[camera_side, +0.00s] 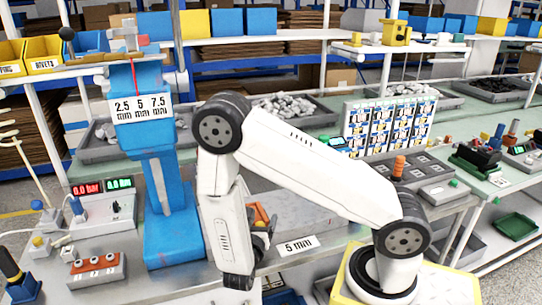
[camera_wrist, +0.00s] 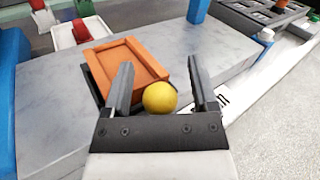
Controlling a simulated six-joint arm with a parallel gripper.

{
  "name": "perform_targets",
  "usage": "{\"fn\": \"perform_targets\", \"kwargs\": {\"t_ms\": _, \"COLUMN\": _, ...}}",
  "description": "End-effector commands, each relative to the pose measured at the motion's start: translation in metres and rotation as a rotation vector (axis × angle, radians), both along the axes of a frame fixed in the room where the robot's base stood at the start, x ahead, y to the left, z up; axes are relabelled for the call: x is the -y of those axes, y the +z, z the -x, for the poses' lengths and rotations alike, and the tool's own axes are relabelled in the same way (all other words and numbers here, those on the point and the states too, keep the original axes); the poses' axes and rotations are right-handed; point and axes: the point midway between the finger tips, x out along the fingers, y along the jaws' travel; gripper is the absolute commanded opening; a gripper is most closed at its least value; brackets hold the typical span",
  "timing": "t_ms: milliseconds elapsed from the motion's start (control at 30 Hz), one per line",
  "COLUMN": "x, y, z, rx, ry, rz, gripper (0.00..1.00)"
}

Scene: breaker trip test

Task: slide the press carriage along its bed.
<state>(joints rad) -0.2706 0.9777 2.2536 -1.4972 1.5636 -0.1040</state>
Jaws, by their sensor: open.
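The press carriage appears to be the orange, shallow-framed block (camera_wrist: 128,62) on a dark base, with a yellow ball knob (camera_wrist: 160,97) at its near side. It sits at an angle on the flat grey bed (camera_wrist: 50,100) in the wrist view. My gripper (camera_wrist: 160,75) is open, with one finger on each side of the knob and a visible gap on both sides. In the side view a bit of the orange block (camera_side: 260,214) shows behind my arm. My arm hides most of the carriage there. The bed (camera_side: 310,210) carries a "5 mm" label at its front.
A blue press column (camera_side: 162,190) labelled "2.5 5 7.5 mm" stands at the bed's left. A grey panel with an orange knob (camera_side: 399,166) is at the right.

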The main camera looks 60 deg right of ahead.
Motion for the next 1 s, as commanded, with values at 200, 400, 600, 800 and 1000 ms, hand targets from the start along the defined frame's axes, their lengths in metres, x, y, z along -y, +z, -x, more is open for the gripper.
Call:
{"fn": "perform_targets", "kwargs": {"t_ms": 200, "x": 0.0001, "y": 0.0000, "z": 0.0000, "rx": 0.000, "ry": 0.000, "rz": 0.000, "gripper": 0.75}}
{"fn": "perform_targets", "kwargs": {"t_ms": 400, "x": 0.0000, "y": 0.0000, "z": 0.0000, "rx": 0.000, "ry": 0.000, "rz": 0.000, "gripper": 0.11}}
{"fn": "perform_targets", "kwargs": {"t_ms": 600, "x": -0.0001, "y": 0.0000, "z": 0.0001, "rx": 0.000, "ry": 0.000, "rz": 0.000, "gripper": 0.00}}
{"fn": "perform_targets", "kwargs": {"t_ms": 800, "x": -0.0001, "y": 0.0000, "z": 0.0001, "rx": 0.000, "ry": 0.000, "rz": 0.000, "gripper": 0.00}}
{"fn": "perform_targets", "kwargs": {"t_ms": 1000, "x": -0.0001, "y": 0.0000, "z": 0.0001, "rx": 0.000, "ry": 0.000, "rz": 0.000, "gripper": 0.00}}
